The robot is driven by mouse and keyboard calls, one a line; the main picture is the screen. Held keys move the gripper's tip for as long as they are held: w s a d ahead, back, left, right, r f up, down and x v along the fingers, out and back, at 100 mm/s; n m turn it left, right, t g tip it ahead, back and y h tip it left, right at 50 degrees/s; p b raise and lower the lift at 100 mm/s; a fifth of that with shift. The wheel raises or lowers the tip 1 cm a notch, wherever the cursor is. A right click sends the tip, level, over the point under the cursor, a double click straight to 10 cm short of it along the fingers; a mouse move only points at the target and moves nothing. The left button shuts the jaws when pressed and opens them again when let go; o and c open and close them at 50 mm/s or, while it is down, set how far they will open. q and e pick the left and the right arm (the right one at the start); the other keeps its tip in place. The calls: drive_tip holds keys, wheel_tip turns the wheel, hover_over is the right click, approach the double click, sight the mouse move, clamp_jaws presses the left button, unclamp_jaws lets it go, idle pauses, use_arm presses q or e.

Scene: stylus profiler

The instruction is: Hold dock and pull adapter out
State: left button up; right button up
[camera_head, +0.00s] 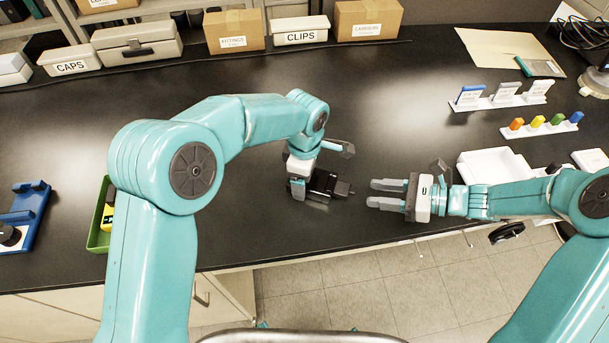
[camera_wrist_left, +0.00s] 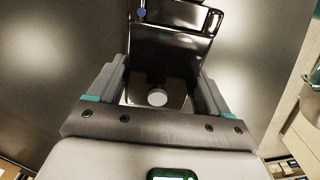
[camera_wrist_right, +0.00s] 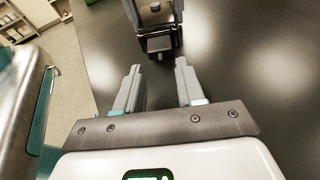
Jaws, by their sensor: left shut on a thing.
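The black dock (camera_head: 322,184) stands on the dark bench near the middle of the head view. My left gripper (camera_head: 300,188) is shut on it from the left, and the left wrist view shows the dock (camera_wrist_left: 165,50) between the two fingers. A small black adapter (camera_head: 344,189) appears to stick out of the dock's right side. My right gripper (camera_head: 373,193) is open and empty, a short gap to the right of the adapter. In the right wrist view the adapter (camera_wrist_right: 160,46) lies ahead of the two parted fingers (camera_wrist_right: 158,82).
A green tray (camera_head: 98,230) and a blue stand (camera_head: 27,213) are at the left. A white tray (camera_head: 485,167) lies right, near my right arm. Boxes line the back, including a CLIPS box (camera_head: 299,35). The bench's front edge is close below the dock. The middle behind the dock is clear.

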sight(349, 198)
drive_tip(key=x, duration=0.7)
drive_tip(key=shift+s+a, duration=0.1)
drive_tip(key=shift+a, duration=0.2)
drive_tip(key=shift+d, duration=0.1)
drive_tip(key=shift+c, duration=0.4)
clamp_jaws()
